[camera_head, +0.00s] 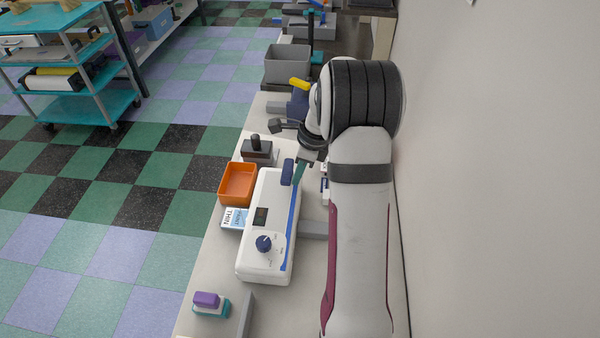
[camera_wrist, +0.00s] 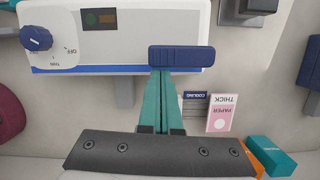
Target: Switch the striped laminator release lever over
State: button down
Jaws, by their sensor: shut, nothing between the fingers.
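The white laminator (camera_head: 252,262) lies along the bench, with a blue stripe along its right side, a dark display and a dark blue dial (camera_head: 264,243). Its release lever (camera_head: 287,172) is a dark blue bar at the far end. In the wrist view the lever (camera_wrist: 190,58) lies across the laminator's edge and shows faint ridges. My gripper (camera_head: 298,180) is shut and empty, at the lever's right side. In the wrist view my teal fingers (camera_wrist: 161,74) meet just below the lever's left part; I cannot tell whether they touch it.
An orange tray (camera_head: 238,200), a THIN paper card (camera_head: 232,218) and a black-handled device (camera_head: 258,150) stand left of and beyond the laminator. A purple-topped block (camera_head: 207,299) is near the front. A grey bin (camera_head: 287,66) stands farther back. The wall (camera_head: 500,200) bounds the right side.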

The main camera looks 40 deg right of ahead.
jog(key=shift+a+m, duration=0.25)
jog(key=shift+m, duration=0.15)
jog(key=m, duration=0.1)
jog(key=w+a+m, duration=0.1)
jog(key=m, duration=0.1)
jog(key=shift+a+h, duration=0.3)
jog(key=shift+h, duration=0.1)
jog(key=m, duration=0.1)
jog(key=w+a+m, duration=0.1)
jog(key=m, duration=0.1)
jog(key=m+h, duration=0.1)
jog(key=shift+w+a+t, duration=0.25)
jog(key=shift+w+t, duration=0.05)
jog(key=shift+w+a+m, duration=0.25)
jog(key=shift+w+m, duration=0.05)
jog(key=shift+w, duration=0.5)
jog(key=s, duration=0.2)
jog(key=s+a, duration=0.1)
jog(key=shift+s, duration=0.4)
jog(key=v, duration=1)
jog(key=shift+a, duration=0.4)
